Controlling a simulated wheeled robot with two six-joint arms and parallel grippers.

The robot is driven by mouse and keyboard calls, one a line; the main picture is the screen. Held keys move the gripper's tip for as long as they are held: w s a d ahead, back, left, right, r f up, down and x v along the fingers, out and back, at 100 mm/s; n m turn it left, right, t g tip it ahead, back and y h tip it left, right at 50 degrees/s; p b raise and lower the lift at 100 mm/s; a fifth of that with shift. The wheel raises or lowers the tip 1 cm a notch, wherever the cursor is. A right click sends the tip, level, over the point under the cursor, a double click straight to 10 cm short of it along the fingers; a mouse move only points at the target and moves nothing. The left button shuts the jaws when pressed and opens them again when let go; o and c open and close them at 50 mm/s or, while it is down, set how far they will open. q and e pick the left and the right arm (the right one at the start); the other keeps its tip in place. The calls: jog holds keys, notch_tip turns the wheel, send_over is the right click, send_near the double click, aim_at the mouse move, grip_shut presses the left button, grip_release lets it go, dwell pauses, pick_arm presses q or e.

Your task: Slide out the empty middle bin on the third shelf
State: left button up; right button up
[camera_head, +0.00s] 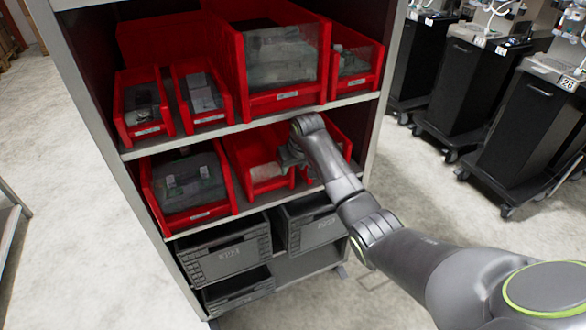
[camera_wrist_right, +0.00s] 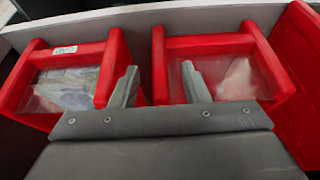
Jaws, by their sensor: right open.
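The middle red bin (camera_head: 245,155) sits on the third shelf, between a wider filled bin and another red bin. Its visible inside looks bare and red, with a clear front panel. My right gripper (camera_head: 289,157) is at the front right of this bin, partly covering it. In the right wrist view my open fingers (camera_wrist_right: 161,88) straddle the gap between two red bins, with nothing held. The right-hand bin (camera_wrist_right: 215,75) there shows a clear panel. I cannot tell whether the fingers touch either bin. My left gripper is not in view.
A filled red bin (camera_head: 188,185) stands left of the middle bin, and another red bin (camera_head: 338,140) stands right, partly behind my arm. Grey crates (camera_head: 225,255) sit below. Black carts (camera_head: 460,90) stand at right.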

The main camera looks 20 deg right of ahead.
jog(key=shift+w+f, duration=0.25)
jog(key=shift+f, duration=0.4)
grip_shut()
